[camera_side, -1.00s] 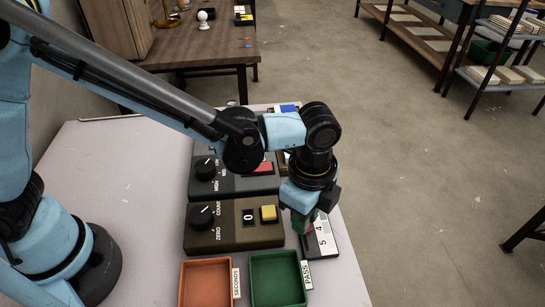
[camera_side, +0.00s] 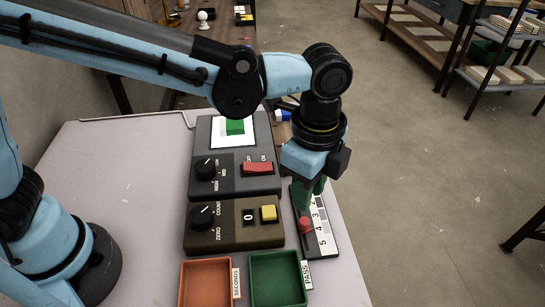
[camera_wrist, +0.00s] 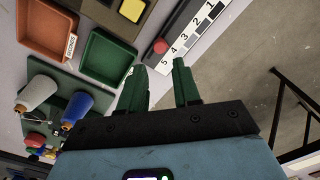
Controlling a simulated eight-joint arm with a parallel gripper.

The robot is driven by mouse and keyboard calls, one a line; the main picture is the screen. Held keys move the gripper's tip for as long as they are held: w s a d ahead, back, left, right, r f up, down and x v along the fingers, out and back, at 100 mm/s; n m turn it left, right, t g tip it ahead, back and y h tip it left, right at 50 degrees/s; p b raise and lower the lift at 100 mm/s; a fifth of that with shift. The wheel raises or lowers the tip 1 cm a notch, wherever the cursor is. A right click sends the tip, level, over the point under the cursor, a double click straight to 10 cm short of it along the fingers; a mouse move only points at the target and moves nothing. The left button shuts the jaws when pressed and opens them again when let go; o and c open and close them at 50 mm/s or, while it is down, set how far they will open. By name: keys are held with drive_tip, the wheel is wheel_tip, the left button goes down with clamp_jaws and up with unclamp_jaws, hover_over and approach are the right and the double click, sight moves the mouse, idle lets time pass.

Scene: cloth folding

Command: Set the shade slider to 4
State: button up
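The shade slider (camera_side: 328,248) is a dark strip with a white scale numbered 1 to 5, on the right of the table; it also shows in the wrist view (camera_wrist: 193,33). Its red knob (camera_side: 305,225) sits about beside the 4; in the wrist view the knob (camera_wrist: 160,46) looks between 4 and 5, so its exact setting is hard to tell. My gripper (camera_side: 310,198) is above the slider, its green fingers near the knob in the side view. In the wrist view my gripper (camera_wrist: 160,66) has its fingers apart, with nothing between them and the knob beyond the tips.
Left of the slider are a brown counter box (camera_side: 225,238) with a dial and yellow button, and a grey box (camera_side: 230,187) with a red switch. An orange tray (camera_side: 186,285) and a green tray (camera_side: 255,292) are in front.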

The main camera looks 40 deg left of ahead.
drive_tip(key=shift+r, duration=2.3)
drive_tip(key=s+a+n+t, duration=0.1)
drive_tip(key=a+n+t, duration=0.2)
drive_tip(key=a+n, duration=0.6)
drive_tip(key=s+a+f+n+t, duration=0.1)
drive_tip(key=a+n+t, duration=0.3)
drive_tip(key=a+n, duration=0.5)
drive_tip(key=s+a, duration=0.1)
drive_tip(key=a, duration=0.7)
drive_tip(key=shift+a+f, duration=0.15)
